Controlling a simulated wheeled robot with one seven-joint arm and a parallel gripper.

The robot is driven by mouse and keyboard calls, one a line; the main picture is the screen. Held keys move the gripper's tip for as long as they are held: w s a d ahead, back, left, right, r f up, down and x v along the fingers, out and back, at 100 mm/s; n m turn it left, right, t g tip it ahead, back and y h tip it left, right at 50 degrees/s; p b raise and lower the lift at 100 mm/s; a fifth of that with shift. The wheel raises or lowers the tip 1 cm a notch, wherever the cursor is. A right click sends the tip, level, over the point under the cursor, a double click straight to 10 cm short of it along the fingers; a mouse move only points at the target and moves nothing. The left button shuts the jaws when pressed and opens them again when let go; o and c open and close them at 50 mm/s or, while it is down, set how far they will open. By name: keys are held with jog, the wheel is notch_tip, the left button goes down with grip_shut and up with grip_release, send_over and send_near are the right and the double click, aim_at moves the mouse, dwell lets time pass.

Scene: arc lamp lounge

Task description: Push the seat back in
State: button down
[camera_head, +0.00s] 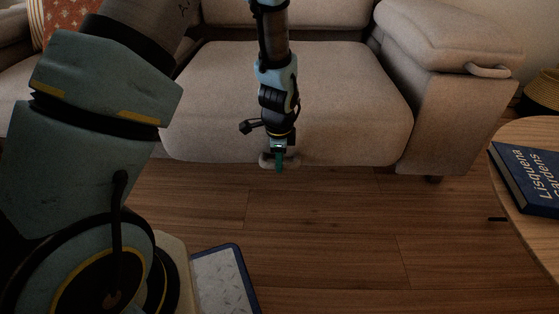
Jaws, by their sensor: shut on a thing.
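The seat (340,85) is a wide beige cushion of a fabric sofa, in the middle of the head view. A small pale handle (292,160) sits at the lower front edge of the seat. My gripper (279,163) points down at that handle, with its green fingertips shut on it. The fingertips hide the middle of the handle. How far the seat stands out from the sofa's frame is hard to tell from this view.
The sofa's right armrest (440,40) has a pale handle (488,71) on its side. A round wooden table (545,135) with a dark blue book (530,178) stands at the right. A blue-edged patterned panel (222,280) lies low by my base. The wooden floor (345,225) before the seat is clear.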

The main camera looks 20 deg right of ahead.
dwell(0.9)
jog(key=shift+w+d+r+p, duration=0.1)
jog(key=shift+w+r+p, duration=0.05)
jog(key=shift+w+p, duration=0.15)
jog(key=w+d+p, duration=0.1)
jog(key=w, duration=0.2)
jog(key=w+d+p, duration=0.2)
jog(key=w, duration=0.1)
jog(key=w+d+p, duration=0.1)
jog(key=w, duration=0.2)
jog(key=shift+d+p, duration=0.2)
jog(key=shift+p, duration=0.15)
jog(key=c, duration=0.7)
grip_release()
jog(key=r+p, duration=0.1)
jog(key=r, duration=0.2)
jog(key=s+r+p, duration=0.1)
jog(key=r, duration=0.3)
jog(key=s+a+r+p, duration=0.1)
jog(key=r+p, duration=0.1)
jog(key=r, duration=0.1)
jog(key=shift+r, duration=0.15)
